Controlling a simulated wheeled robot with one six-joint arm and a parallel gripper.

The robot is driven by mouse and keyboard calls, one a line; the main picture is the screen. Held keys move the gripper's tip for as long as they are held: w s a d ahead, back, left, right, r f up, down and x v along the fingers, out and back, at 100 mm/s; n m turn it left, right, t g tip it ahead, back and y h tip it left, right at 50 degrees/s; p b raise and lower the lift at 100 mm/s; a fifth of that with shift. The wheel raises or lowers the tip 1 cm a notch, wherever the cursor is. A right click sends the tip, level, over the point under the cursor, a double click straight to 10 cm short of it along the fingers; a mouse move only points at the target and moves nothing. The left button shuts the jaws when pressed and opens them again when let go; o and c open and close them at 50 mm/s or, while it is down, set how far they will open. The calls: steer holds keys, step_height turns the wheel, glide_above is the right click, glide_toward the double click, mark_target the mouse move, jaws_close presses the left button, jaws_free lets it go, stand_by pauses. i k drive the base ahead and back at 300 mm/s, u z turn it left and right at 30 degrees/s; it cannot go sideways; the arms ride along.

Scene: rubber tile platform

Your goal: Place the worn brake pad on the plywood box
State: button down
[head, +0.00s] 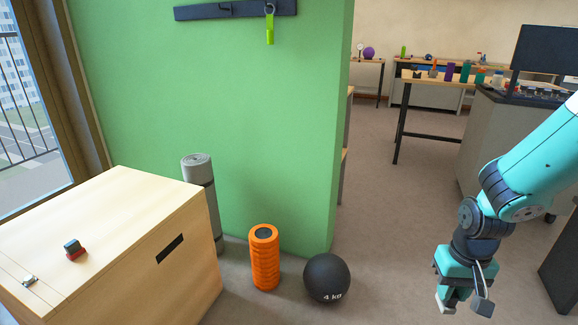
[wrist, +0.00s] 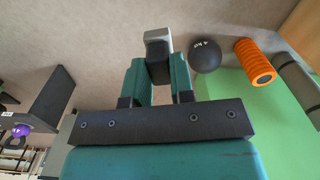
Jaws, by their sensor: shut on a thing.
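My gripper (head: 464,292) hangs at the lower right in the head view, over the floor and well to the right of the plywood box. In the wrist view my gripper (wrist: 157,66) is shut on a small dark block with a light grey part, which looks like the worn brake pad (wrist: 158,48).
A small red and dark grey block (head: 75,251) and a metal latch (head: 29,281) are on the box top; the rest is bare. A grey rolled mat (head: 197,170), orange foam roller (head: 264,258) and black ball (head: 327,278) stand between the box and my gripper.

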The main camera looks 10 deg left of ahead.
mark_target(128, 218)
steer(key=i, duration=1.35)
steer(key=u, duration=2.4)
steer(key=i, duration=1)
steer(key=u, duration=0.05)
